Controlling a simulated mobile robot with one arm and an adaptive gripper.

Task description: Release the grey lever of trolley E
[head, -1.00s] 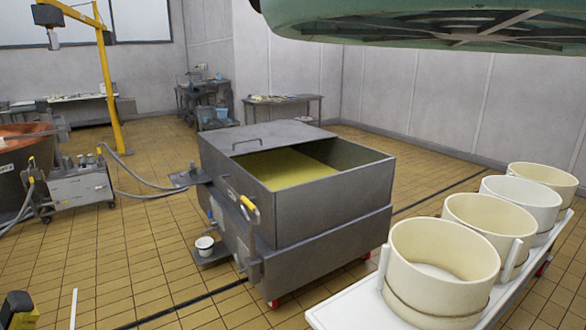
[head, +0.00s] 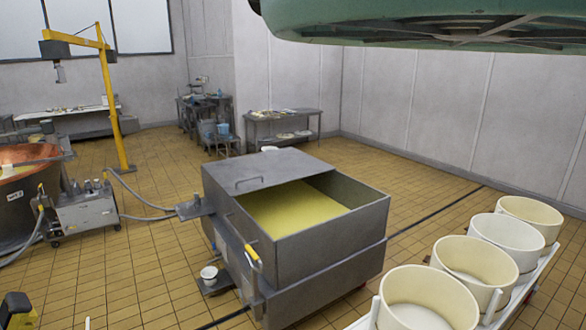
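No trolley in the head view carries a readable letter E, so I cannot tell which one it is. A white trolley (head: 364,323) with several cream round moulds (head: 474,268) stands at the lower right, cut off by the bottom edge. I make out no grey lever on it. A grey steel tank (head: 324,251) with yellow contents stands in the middle. A lever-like bar with a yellow grip (head: 252,252) is on its near left corner. My gripper is not in view.
A copper vat (head: 22,216) and a wheeled steel unit (head: 86,213) with hoses stand at the left, before a yellow post (head: 112,110). A small white pot (head: 209,273) sits beside the tank. Tables (head: 284,125) line the back.

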